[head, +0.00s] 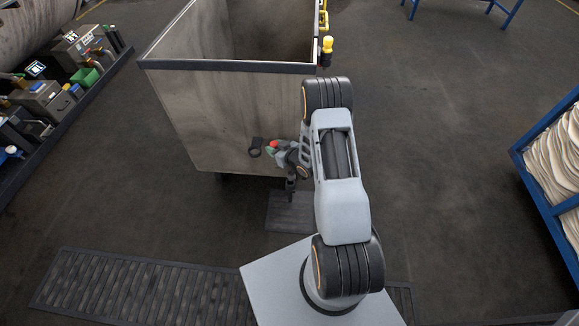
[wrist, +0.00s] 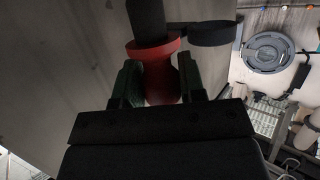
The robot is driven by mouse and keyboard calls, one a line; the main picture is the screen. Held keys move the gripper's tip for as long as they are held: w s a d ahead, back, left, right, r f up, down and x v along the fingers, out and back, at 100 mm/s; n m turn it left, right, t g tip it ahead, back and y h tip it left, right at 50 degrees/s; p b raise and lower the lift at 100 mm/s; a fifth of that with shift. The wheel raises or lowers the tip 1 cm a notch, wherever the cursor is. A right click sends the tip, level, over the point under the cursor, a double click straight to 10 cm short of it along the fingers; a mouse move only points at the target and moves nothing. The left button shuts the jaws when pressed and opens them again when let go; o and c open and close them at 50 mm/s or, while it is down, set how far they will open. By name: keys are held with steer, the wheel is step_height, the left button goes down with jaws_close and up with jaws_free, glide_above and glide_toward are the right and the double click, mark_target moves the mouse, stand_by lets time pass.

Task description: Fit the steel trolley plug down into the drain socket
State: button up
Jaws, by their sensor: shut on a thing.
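My gripper (head: 277,150) is beside the front wall of the big steel trolley (head: 215,115), near its lower right. In the wrist view its two dark green fingers (wrist: 159,72) are closed on a red, waisted piece (wrist: 160,85) with a red collar and a dark shaft. I take it for the plug; no bare steel shows on it. A dark round fitting (head: 256,147) stands out from the trolley wall just left of the gripper. It shows beside the held piece in the wrist view (wrist: 214,35). Whether it is the drain socket, I cannot tell. The plug appears apart from it.
A blue-framed cart of pale cloth (head: 572,150) stands at the right. A bench with tools and a green box (head: 83,77) is at the left. A slatted floor grate (head: 140,287) lies in front. The floor right of my arm is clear.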

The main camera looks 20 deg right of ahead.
steer(key=s+d+f+n+g+y+b, duration=0.2)
steer(key=d+f+n+y, duration=0.3)
steer(key=f, duration=0.3)
steer(key=shift+s+f+g, duration=0.3)
steer(key=shift+s+g, duration=0.4)
steer(key=shift+s, duration=0.2)
steer(key=shift+b, duration=0.35)
steer(key=shift+f, duration=0.15)
steer(key=shift+s+f+b, duration=0.1)
steer(key=shift+f+b, duration=4.05)
steer(key=shift+f, duration=0.55)
steer(key=o, duration=1.1)
